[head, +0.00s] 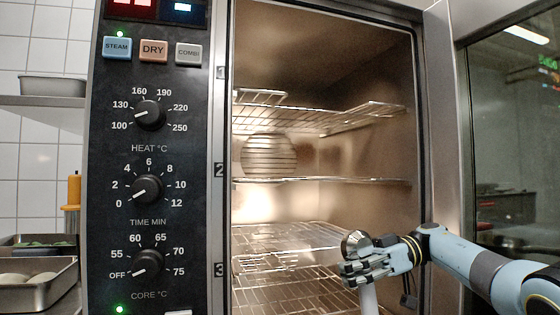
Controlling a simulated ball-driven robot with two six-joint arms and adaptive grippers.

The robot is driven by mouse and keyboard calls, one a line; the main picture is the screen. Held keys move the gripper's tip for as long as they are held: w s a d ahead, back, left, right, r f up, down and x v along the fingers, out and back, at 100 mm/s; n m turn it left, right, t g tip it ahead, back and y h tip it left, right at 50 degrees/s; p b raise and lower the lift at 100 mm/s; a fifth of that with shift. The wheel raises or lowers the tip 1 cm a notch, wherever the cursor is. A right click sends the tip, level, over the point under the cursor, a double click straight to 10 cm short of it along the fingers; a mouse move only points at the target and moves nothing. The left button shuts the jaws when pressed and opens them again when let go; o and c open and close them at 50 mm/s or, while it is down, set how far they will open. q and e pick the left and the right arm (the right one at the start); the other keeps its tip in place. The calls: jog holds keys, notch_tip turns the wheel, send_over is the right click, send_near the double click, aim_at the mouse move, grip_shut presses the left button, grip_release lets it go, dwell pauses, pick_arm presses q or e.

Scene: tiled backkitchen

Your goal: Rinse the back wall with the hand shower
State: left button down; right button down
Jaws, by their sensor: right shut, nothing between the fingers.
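The oven's back wall (335,158) is brownish metal, lit brightly low on the left, and shows between the wire racks. A round slatted cover (268,156) sits on it at the left. My right gripper (358,273) is at the lower right of the open oven and is shut. A round metal head (355,242), which looks like the hand shower's, shows just above its fingers. A pale handle (369,301) shows below them. The fingers hide the part between, and nothing shows clearly gripped between the fingertips. My left gripper is not in view.
Wire racks (320,118) cross the oven at several heights, with gaps between them. The control panel (150,170) with three knobs stands left of the opening. A glass door (510,140) is at right. Metal trays (40,287) sit at the far left.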

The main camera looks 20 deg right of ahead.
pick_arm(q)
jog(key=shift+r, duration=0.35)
pick_arm(e)
jog(key=shift+r, duration=0.35)
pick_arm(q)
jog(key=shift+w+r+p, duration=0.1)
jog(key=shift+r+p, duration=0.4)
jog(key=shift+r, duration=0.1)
pick_arm(e)
jog(key=shift+n+t, duration=0.7)
jog(key=shift+n, duration=0.1)
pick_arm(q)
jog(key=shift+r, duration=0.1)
pick_arm(e)
jog(key=shift+r, duration=0.15)
